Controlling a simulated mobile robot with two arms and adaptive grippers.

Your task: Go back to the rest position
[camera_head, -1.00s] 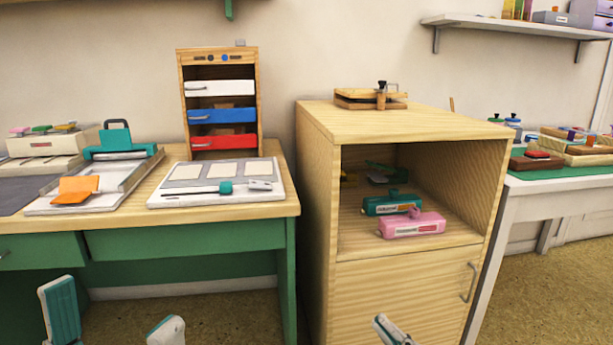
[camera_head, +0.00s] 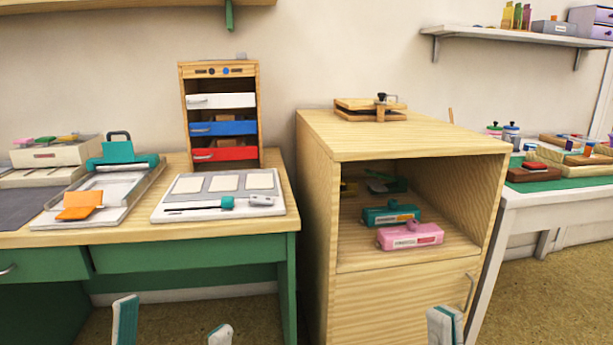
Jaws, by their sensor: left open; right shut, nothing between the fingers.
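My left gripper (camera_head: 172,334) shows at the bottom edge, left of the middle, in front of the green desk. Its two fingertips stand wide apart with nothing between them. My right gripper (camera_head: 445,326) shows at the bottom edge in front of the cabinet's door. Its fingertips are together and hold nothing. The rest of both arms is out of view.
A wooden cabinet (camera_head: 318,230) holds teal and pink stampers (camera_head: 410,236) on its open shelf. The green desk (camera_head: 190,253) carries a drawer tower (camera_head: 254,85) and a white tray (camera_head: 160,214). A white table (camera_head: 528,203) stands right.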

